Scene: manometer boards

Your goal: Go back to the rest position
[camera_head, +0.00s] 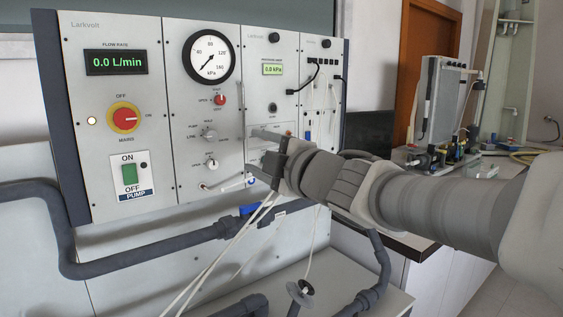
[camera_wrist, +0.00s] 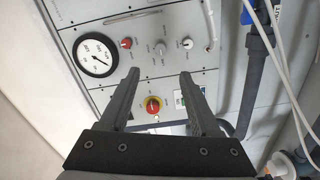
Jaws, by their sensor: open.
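My gripper (camera_head: 262,153) is in front of the right part of the manometer board (camera_head: 100,190) in the head view, its fingers pointing left. In the wrist view my gripper (camera_wrist: 158,84) shows two dark fingers well apart with nothing between them. Beyond the fingers, the red and yellow mains knob (camera_wrist: 153,104) and the round kPa gauge (camera_wrist: 97,52) face the wrist camera. The head view shows the same gauge (camera_head: 208,57) and mains knob (camera_head: 124,118) on the left panels. My arm and gripper hide part of the board's lower right. Whether the fingertips touch the board is unclear.
A blue-grey pipe (camera_head: 150,262) with a blue valve handle (camera_head: 249,208) runs below the board. White tubes (camera_head: 225,252) hang beneath my gripper. A bench (camera_head: 412,243) with another apparatus (camera_head: 440,110) stands at the right. The space left of the board's front is clear of my arm.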

